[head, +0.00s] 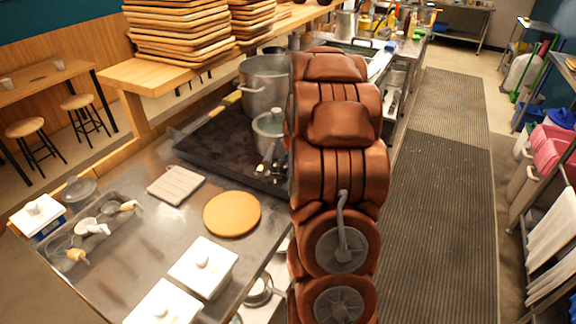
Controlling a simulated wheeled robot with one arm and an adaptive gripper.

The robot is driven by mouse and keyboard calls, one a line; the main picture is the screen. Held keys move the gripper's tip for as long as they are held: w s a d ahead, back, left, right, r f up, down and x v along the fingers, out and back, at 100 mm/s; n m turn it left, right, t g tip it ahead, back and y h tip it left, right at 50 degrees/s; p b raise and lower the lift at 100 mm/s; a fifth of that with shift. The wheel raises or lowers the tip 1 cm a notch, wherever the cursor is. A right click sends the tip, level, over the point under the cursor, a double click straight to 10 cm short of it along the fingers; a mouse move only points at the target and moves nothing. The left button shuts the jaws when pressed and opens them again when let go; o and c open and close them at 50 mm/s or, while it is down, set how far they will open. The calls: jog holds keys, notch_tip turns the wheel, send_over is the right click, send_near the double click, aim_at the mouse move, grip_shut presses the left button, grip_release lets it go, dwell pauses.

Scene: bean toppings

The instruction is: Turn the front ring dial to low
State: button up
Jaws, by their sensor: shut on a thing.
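My brown arm rises through the middle of the head view and covers the right side of the dark stove top (210,146). My gripper cannot be made out; the arm hides the area where its end would be. The front ring dial cannot be made out either, and the stove's front face is behind my arm. A large metal pot (262,88) stands at the back of the stove. A smaller lidded pot (268,130) stands nearer, partly behind my arm. Small dark and shiny parts show just below the smaller pot, too small to identify.
The steel counter left of my arm holds a round board (232,213), a grey slab (176,185), white lidded containers (204,265) and a utensil tray (98,228). Stacked wooden trays (180,30) stand behind. The ribbed floor mat (435,200) on the right is clear.

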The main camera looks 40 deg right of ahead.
jog(key=shift+f+m+h+b, duration=0.1)
jog(key=shift+m+h+b, duration=0.2)
jog(key=shift+m+b, duration=0.4)
jog(key=shift+w+a+m+g+h+b, duration=0.1)
jog(key=shift+m+g+h+b, duration=0.25)
jog(key=shift+m, duration=0.65)
jog(key=shift+w+a+m+g+h+b, duration=0.1)
jog(key=shift+m+g+h+b, duration=0.2)
jog(key=shift+m, duration=0.7)
jog(key=o, duration=1.1)
jog(key=shift+s, duration=0.1)
jog(key=shift+o, duration=0.2)
jog(key=shift+r+y, duration=0.2)
jog(key=shift+y, duration=0.05)
